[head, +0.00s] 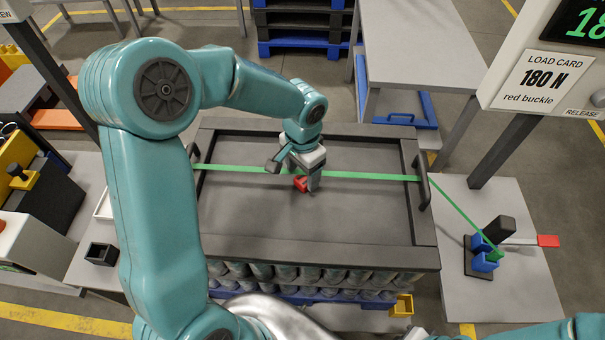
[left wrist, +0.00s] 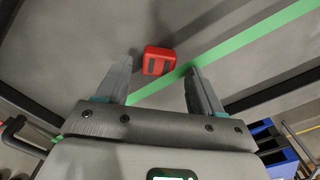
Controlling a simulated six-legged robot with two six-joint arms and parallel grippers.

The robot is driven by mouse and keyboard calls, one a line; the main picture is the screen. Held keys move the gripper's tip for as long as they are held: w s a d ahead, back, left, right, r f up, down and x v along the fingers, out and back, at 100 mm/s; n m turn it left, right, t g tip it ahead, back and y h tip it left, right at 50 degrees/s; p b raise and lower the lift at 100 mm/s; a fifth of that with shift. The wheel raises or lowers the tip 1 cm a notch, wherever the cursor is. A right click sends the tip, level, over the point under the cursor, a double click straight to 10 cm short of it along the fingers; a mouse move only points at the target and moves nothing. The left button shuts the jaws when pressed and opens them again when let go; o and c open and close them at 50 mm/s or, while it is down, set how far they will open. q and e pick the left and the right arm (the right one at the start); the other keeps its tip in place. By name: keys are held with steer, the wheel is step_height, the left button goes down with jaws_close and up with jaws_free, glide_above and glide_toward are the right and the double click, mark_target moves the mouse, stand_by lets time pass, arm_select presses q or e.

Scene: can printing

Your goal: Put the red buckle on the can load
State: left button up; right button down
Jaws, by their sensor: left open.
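The red buckle (head: 300,184) lies on the dark top cover (head: 300,225) of the can load, close to the green strap (head: 370,176). In the left wrist view the red buckle (left wrist: 158,60) shows two dark slots and sits beside the strap (left wrist: 245,42); I cannot tell whether they touch. My left gripper (head: 294,173) is open above the cover. In the left wrist view its two fingers (left wrist: 159,70) stand apart on either side of the buckle, with nothing gripped. My right gripper is out of view.
Rows of cans (head: 300,275) show under the cover. A blue strap tool (head: 485,256) with a red-tipped lever (head: 547,241) stands on the right table. A load card (head: 545,78) reads 180 N, red buckle. Black handles (head: 421,183) rise at the cover's sides.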

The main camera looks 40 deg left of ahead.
mark_target(302, 181)
arm_select(q)
step_height(302, 181, up, 10)
steer(key=shift+p, duration=0.3)
steer(key=shift+r, duration=0.1)
steer(key=shift+s, duration=0.15)
